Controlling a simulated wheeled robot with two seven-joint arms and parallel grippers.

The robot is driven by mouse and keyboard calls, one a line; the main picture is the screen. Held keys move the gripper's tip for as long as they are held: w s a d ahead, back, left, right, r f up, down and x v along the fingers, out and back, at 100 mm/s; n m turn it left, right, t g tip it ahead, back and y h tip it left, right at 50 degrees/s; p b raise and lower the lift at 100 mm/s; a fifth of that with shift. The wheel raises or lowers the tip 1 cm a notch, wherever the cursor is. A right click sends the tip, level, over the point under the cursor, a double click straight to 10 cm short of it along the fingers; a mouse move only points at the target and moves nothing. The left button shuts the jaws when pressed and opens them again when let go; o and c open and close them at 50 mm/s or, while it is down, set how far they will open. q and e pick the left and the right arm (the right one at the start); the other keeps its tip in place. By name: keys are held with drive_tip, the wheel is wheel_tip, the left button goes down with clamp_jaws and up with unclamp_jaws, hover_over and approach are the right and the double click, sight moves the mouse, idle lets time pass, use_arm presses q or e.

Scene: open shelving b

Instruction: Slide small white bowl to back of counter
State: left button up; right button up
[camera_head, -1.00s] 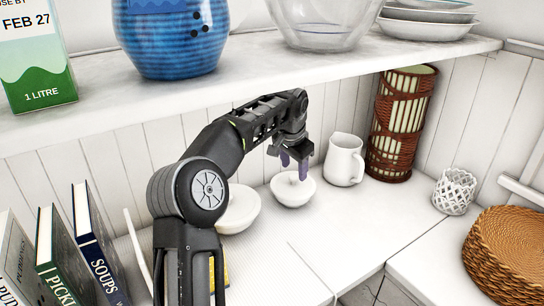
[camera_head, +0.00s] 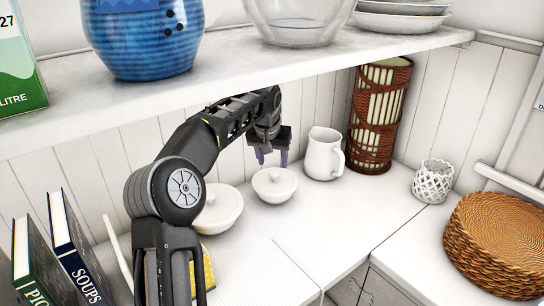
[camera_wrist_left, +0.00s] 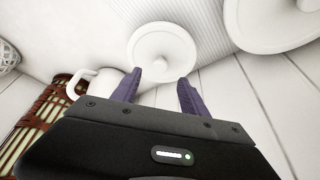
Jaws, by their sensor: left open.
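The small white bowl (camera_head: 276,190) with a knobbed lid stands upright on the white counter, between a larger lidded white bowl (camera_head: 219,214) and a white pitcher (camera_head: 322,158). My left gripper (camera_head: 271,160) is open and empty, its purple fingers pointing down just above and behind the small bowl's lid. In the left wrist view the small bowl (camera_wrist_left: 162,50) lies just beyond the spread fingertips (camera_wrist_left: 158,80), with the knob showing clear of them. I cannot tell whether a finger touches the bowl. My right gripper is not in view.
An upper shelf (camera_head: 230,80) with a blue jar (camera_head: 142,38) overhangs my left arm. A wicker lamp (camera_head: 378,115) stands by the back wall, with a white lattice cup (camera_head: 433,182) and woven baskets (camera_head: 495,245) at the right. The counter (camera_head: 320,230) in front is clear.

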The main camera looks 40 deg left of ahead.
sight(275, 173)
use_arm(q)
drive_tip(key=shift+x, duration=3.2)
drive_tip(key=shift+s, duration=0.1)
drive_tip(key=shift+c, duration=0.3)
clamp_jaws()
